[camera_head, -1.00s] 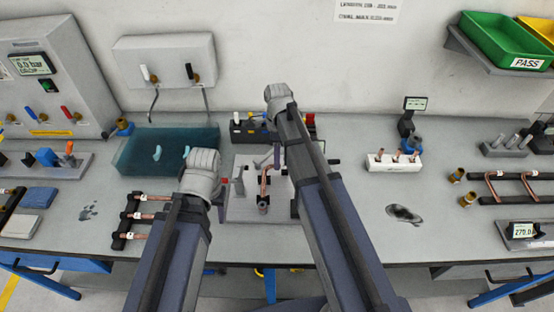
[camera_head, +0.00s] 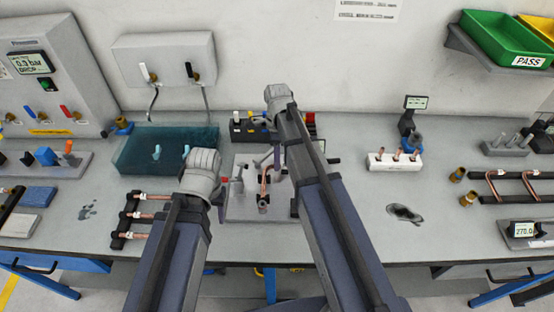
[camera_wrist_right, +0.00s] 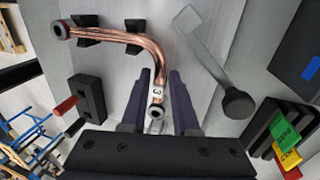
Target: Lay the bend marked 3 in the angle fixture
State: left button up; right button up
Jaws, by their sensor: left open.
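The bend marked 3 (camera_wrist_right: 158,92) is a curved copper tube with dark collars at its ends. My right gripper (camera_wrist_right: 161,75) is shut on its labelled end; its fingers are hidden by my arm in the head view. The bend's far leg crosses two black blocks (camera_wrist_right: 137,27) of the angle fixture; I cannot tell if it is fully seated. The fixture's grey plate (camera_head: 240,209) stands mid-bench, and the bend also shows there (camera_head: 264,181). My left gripper (camera_head: 216,192) is open beside the fixture's left edge, its fingers mostly hidden by its wrist.
A black rack (camera_head: 128,213) with copper tubes lies left of the fixture. Behind are a blue-green water tank (camera_head: 142,163) and a gauge panel (camera_head: 57,85). A grey lever (camera_wrist_right: 203,45) with a black knob crosses the plate near the bend.

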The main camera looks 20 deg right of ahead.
jog(key=o, duration=0.3)
jog(key=shift+o, duration=0.2)
pick_arm(q)
notch_tip(320, 180, up, 8)
jog(key=p, duration=0.7)
jog(key=shift+f+p, duration=0.2)
jog(key=shift+p, duration=0.1)
pick_arm(e)
jog(key=v, duration=0.8)
jog(key=shift+f, duration=0.1)
jog(key=shift+s, duration=0.1)
